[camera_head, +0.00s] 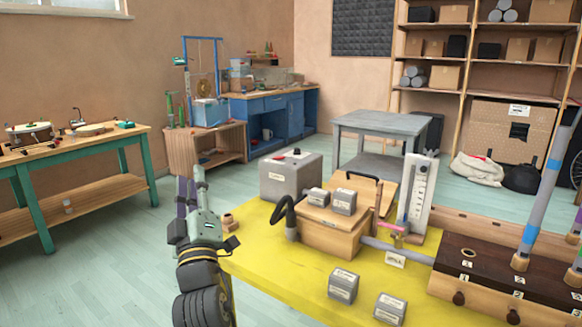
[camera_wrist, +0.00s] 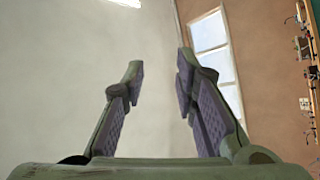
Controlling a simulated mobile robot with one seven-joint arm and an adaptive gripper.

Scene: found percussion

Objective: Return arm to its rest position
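My arm rises at the lower left of the head view, beside the left edge of the yellow table (camera_head: 285,262). My gripper (camera_head: 192,180) is at its top end and points upward. In the wrist view my gripper (camera_wrist: 158,85) shows two green fingers with purple pads, spread apart with nothing between them. Behind them are a pale ceiling, a brown wall and a window (camera_wrist: 212,45). The gripper touches nothing that I can see.
The yellow table holds a wooden box (camera_head: 328,238), several grey weights, a grey case (camera_head: 290,175), a white gauge (camera_head: 418,195) and a dark-topped box (camera_head: 500,275). A green-legged workbench (camera_head: 75,150) stands left. Open floor (camera_head: 120,245) lies between.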

